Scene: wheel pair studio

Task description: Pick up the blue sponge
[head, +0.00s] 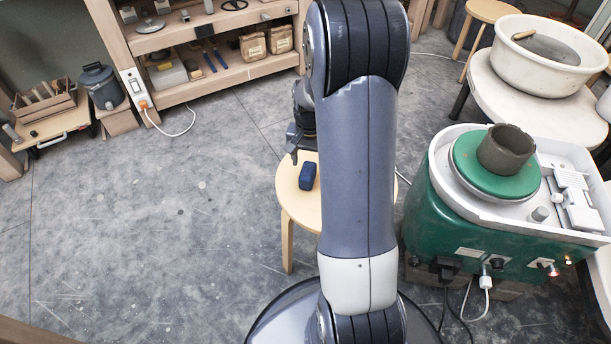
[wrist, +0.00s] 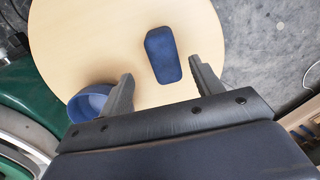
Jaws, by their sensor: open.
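The blue sponge (head: 308,176) lies on a round light wooden stool (head: 288,222), near the left edge of its top in the head view. In the wrist view the sponge (wrist: 163,55) lies on the bare stool top (wrist: 90,40), ahead of the fingertips and closer to the right finger. My gripper (wrist: 160,85) is open and empty, its two fingers apart. In the head view my arm hides much of the stool and most of the gripper; one finger shows just above the sponge.
A blue bowl (wrist: 88,103) stands on the stool by the left finger in the wrist view. A green pottery wheel (head: 425,215) stands right of the stool. A wooden shelf (head: 225,82) is at the back. The floor (head: 160,230) on the left is clear.

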